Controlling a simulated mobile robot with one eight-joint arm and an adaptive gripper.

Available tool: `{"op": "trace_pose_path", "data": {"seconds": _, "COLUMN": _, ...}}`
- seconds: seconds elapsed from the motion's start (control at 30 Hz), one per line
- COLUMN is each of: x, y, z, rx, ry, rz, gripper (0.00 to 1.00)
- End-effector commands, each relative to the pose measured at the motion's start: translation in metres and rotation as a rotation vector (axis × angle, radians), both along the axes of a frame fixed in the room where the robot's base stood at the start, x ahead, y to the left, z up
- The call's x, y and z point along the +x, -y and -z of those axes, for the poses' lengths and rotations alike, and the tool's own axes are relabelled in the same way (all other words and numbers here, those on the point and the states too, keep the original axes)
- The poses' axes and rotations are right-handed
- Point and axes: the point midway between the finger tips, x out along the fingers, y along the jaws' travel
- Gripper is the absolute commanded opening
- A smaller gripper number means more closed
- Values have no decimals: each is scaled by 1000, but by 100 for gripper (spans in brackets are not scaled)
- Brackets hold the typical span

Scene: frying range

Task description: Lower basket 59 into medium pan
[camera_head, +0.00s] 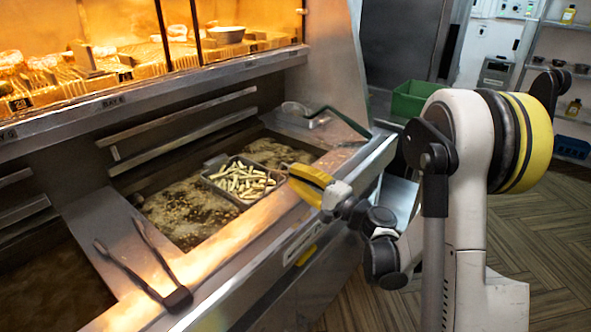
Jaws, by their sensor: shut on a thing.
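A wire basket (213,183) filled with pale sticks, like fries, is at the middle of the fryer in the head view. It is over a pan of bubbling brown oil (185,218). I cannot tell whether its bottom is in the oil or just above it. The basket looks close to level, and no number is readable on it. My gripper (292,176), with a yellow finger, reaches in from the right at the basket's near right side. It is shut on the basket; the grip itself is mostly hidden.
Black tongs (178,298) lie on the front left divider. Another dark pan (45,285) is at the lower left. A small tray with a dark handle (342,120) sits at the back right. A heated food shelf (150,92) overhangs behind. A green crate (412,98) stands beyond the fryer.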

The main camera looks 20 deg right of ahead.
Motion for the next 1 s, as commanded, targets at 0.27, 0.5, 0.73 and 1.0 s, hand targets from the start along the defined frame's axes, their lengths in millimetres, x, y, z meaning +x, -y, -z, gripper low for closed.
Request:
{"op": "trace_pose_path", "data": {"seconds": 0.27, "x": 0, "y": 0, "z": 3, "rx": 1, "ry": 0, "rz": 0, "gripper": 0}}
{"op": "trace_pose_path", "data": {"seconds": 0.5, "x": 0, "y": 0, "z": 3, "rx": 1, "ry": 0, "rz": 0, "gripper": 0}}
{"op": "trace_pose_path", "data": {"seconds": 0.73, "x": 0, "y": 0, "z": 7, "rx": 1, "ry": 0, "rz": 0, "gripper": 0}}
{"op": "trace_pose_path", "data": {"seconds": 1.0, "x": 0, "y": 0, "z": 13, "rx": 1, "ry": 0, "rz": 0, "gripper": 0}}
